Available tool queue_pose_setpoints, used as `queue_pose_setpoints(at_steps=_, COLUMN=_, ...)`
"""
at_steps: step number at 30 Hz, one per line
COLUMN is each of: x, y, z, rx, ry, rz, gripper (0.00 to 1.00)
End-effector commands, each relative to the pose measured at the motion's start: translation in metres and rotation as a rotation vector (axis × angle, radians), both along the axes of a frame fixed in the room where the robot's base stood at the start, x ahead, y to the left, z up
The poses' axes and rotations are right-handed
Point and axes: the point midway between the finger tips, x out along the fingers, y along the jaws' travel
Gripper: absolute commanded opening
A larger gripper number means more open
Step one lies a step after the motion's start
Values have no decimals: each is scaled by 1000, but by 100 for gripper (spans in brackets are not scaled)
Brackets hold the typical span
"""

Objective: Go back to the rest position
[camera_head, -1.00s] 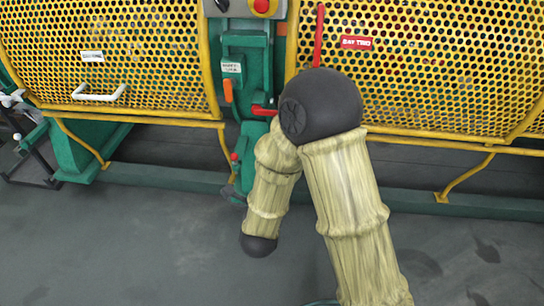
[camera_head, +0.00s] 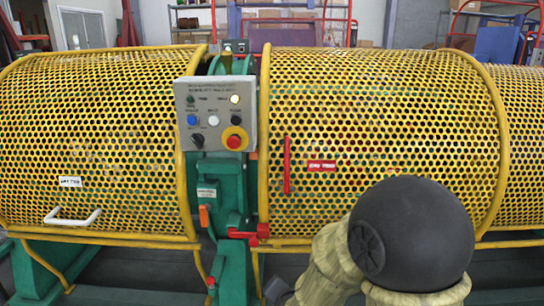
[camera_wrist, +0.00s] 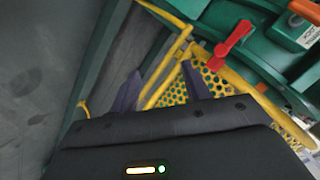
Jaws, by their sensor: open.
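My gripper shows in the wrist view (camera_wrist: 160,90), with its two dark fingers apart and nothing between them. Beyond the fingers are a yellow perforated guard (camera_wrist: 208,85) and a red lever (camera_wrist: 233,42) on green metal; I cannot judge the gap to them. In the head view my arm, with a dark round elbow and cream sleeves, covers the lower right, and my gripper's fingers are not visible there. The red lever also shows in the head view (camera_head: 250,234), left of my arm, low on the green post (camera_head: 230,190).
A grey control panel (camera_head: 215,115) with a red button on yellow stands between the left guard (camera_head: 100,130) and right guard (camera_head: 385,120). A white handle (camera_head: 72,217) sticks out at left. Grey floor (camera_wrist: 35,90) is open at the wrist view's left.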

Motion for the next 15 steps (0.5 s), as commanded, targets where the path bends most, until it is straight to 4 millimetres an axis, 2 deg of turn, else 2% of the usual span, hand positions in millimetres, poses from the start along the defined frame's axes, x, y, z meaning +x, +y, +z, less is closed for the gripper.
queue_pose_setpoints(at_steps=1, x=-6, y=-12, z=6, rx=-52, ry=39, rz=37, gripper=47)
queue_pose_setpoints(at_steps=9, x=-57, y=-68, z=15, rx=-316, ry=293, rz=295, gripper=47)
queue_pose_setpoints(at_steps=15, x=-98, y=-103, z=23, rx=-442, ry=452, rz=457, gripper=47)
